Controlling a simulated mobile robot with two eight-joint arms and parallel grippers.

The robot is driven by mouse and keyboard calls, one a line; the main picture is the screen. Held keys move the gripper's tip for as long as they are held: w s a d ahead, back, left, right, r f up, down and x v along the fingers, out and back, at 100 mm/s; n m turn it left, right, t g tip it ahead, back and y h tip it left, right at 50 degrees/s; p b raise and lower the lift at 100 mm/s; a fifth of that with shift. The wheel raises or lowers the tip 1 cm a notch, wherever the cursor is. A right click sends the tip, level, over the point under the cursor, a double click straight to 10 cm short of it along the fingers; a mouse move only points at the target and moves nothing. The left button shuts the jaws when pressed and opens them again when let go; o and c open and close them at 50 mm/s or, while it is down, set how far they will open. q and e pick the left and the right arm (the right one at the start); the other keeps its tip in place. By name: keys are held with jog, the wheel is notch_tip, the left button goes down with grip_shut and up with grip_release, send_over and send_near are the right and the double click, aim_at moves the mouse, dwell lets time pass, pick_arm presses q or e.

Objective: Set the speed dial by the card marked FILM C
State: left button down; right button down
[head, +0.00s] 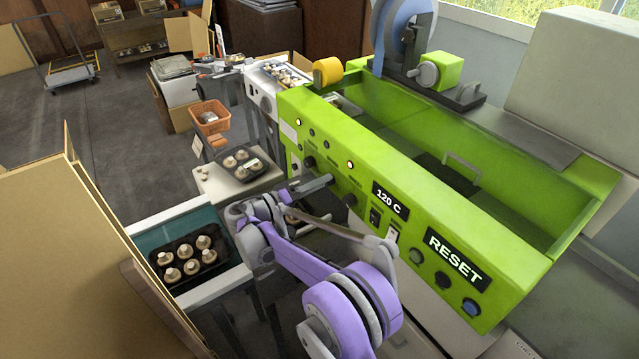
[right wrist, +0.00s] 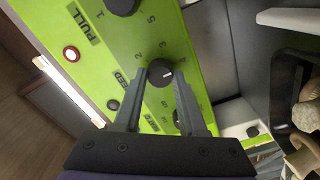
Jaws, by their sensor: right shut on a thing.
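The speed dial (right wrist: 160,73) is a round black knob with a white pointer line, on the green panel (right wrist: 85,50) in the right wrist view. Numbers ring it, and part of a label ending in "ED" shows beside it. My right gripper (right wrist: 162,80) has its two dark fingers on either side of the knob, shut on it. In the head view my right gripper (head: 324,183) reaches the green machine's front panel (head: 420,215) and hides this dial. I see no legible card marked FILM C. My left gripper is not in view.
Another black knob (right wrist: 122,4) sits beside a "PULL" label. The panel also has a 120 C display (head: 390,200) and a RESET label (head: 454,259) above several buttons. Black trays of mushrooms (head: 218,262) stand left of my arm. A cardboard sheet (head: 75,260) fills the lower left.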

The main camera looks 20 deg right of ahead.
jog(key=shift+c, duration=2.4)
grip_release()
jog(key=shift+a, duration=0.1)
jog(key=v, duration=1)
jog(key=shift+a, duration=0.3)
jog(key=shift+s, duration=0.15)
